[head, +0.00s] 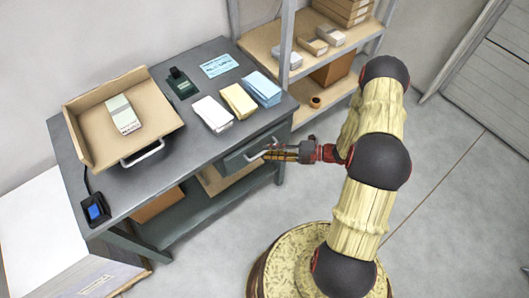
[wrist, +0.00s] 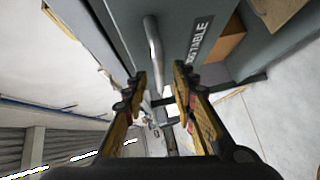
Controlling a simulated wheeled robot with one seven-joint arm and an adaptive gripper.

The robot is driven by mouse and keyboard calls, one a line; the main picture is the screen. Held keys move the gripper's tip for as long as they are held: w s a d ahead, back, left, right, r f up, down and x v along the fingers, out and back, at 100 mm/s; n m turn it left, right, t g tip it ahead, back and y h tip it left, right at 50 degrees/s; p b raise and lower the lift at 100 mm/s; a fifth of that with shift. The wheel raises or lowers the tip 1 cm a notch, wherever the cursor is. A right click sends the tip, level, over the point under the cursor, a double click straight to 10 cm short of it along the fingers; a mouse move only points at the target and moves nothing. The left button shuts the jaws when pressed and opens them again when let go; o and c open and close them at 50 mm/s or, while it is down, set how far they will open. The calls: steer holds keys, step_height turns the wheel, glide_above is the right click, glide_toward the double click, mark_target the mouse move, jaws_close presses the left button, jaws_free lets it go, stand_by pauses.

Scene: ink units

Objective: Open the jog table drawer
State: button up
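The jog table (head: 180,160) is a dark grey bench with a drawer (head: 238,160) in its front, under the top. The drawer front looks flush with the table; I see no clear gap. It carries a pale bar handle (head: 257,153). My gripper (head: 270,152) is at that handle, reaching in from the right. In the wrist view the handle (wrist: 152,40) runs down between the two fingers of my gripper (wrist: 160,72). The fingers are apart, and I see space beside the bar. A label ending in "TABLE" (wrist: 201,38) is on the drawer front (wrist: 180,25).
On the top are a cardboard tray (head: 85,145), paper stacks (head: 240,100), a dark stamp-like item (head: 182,82) and a small device with a blue screen (head: 95,210). A shelf rack (head: 262,42) stands behind. Open floor (head: 440,200) lies to the right.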

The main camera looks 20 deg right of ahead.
steer(key=shift+x, duration=1.4)
steer(key=shift+c, duration=0.8)
jaws_close()
